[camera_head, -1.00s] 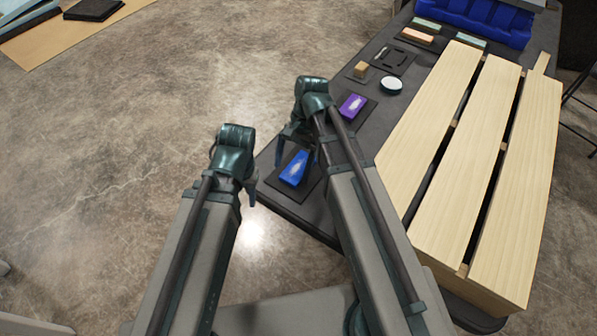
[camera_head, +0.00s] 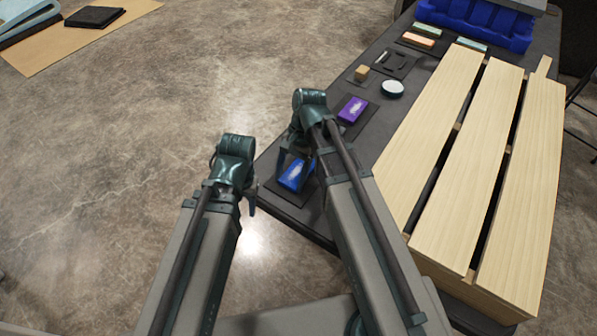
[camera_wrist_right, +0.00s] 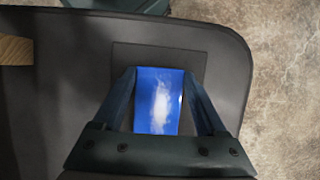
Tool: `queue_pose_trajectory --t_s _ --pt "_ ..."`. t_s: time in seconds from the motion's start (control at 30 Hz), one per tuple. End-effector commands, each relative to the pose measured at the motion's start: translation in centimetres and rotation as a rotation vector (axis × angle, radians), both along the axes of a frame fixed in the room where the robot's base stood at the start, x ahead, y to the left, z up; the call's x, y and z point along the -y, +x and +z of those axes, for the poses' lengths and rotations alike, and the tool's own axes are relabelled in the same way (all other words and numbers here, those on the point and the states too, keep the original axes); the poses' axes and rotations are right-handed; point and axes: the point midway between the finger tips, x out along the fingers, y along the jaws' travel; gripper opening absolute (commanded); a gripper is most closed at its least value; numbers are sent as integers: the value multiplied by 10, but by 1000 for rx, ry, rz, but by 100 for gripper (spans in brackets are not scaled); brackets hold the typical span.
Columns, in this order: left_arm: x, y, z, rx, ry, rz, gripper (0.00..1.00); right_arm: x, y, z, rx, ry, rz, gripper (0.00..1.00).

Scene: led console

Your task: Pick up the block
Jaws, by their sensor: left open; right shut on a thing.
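The blue block (camera_head: 296,175) has a whitish patch on its top and lies at the dark table's near left corner. In the right wrist view the blue block (camera_wrist_right: 158,101) is over a dark square pad (camera_wrist_right: 196,60). My right gripper (camera_head: 294,165) is shut on it, with one finger against each side (camera_wrist_right: 158,85). I cannot tell whether the block touches the pad. My left gripper (camera_head: 251,200) is open and empty, over the floor left of the table. A purple block (camera_head: 352,109) lies on another pad behind my right gripper.
A slatted wooden piece (camera_head: 462,160) covers the table's right side. Farther back are a small wooden cube (camera_head: 361,73), a round white-topped item (camera_head: 392,88), several pale bars (camera_head: 417,40) and a blue rack (camera_head: 475,22).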

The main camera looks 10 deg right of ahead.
Motion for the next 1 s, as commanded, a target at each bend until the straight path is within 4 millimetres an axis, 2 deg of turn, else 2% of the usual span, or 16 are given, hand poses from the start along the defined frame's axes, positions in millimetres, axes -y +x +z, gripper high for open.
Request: queue_pose_trajectory --t_s 0.47,0.67,0.9,1.0 --pt "0 0 5 0 0 0 50 0 0 5 0 0 0 9" --pt "0 0 18 0 0 0 50 0 0 18 0 0 0 9" --pt "0 0 43 0 0 1 50 0 0 43 0 0 0 9" --pt "0 0 38 0 0 1 50 -8 28 38 0 0 1 9"
